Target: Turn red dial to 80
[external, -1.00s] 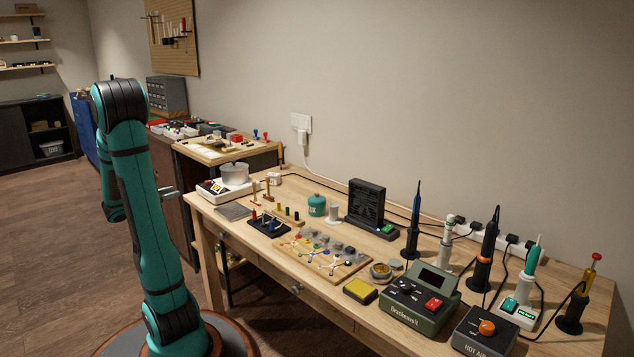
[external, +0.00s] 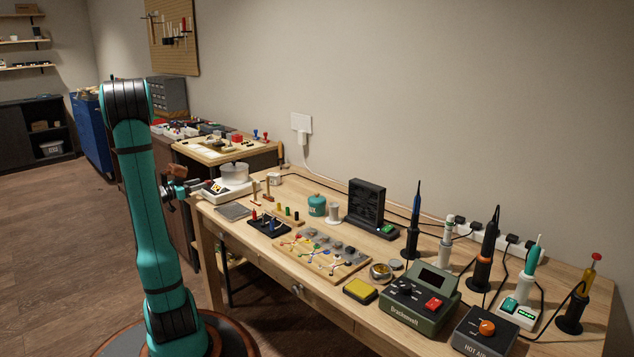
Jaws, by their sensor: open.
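The white heater base (external: 240,188) stands at the left end of the workbench with a pale pot (external: 234,173) on it. Its front panel (external: 215,187) carries a small light-and-dark patch. A red dial cannot be made out clearly there; my gripper's end is close to that side and may hide part of it. My gripper (external: 198,191) is open and empty, at the left edge of the bench, just left of the heater's front panel. Whether it touches the panel cannot be told.
A grey pad (external: 233,211), wooden-handled tools (external: 267,190) and a dark rack (external: 268,224) stand close to the heater. A green station (external: 420,300) with a red switch and a hot-air unit (external: 484,333) with an orange knob stand far right.

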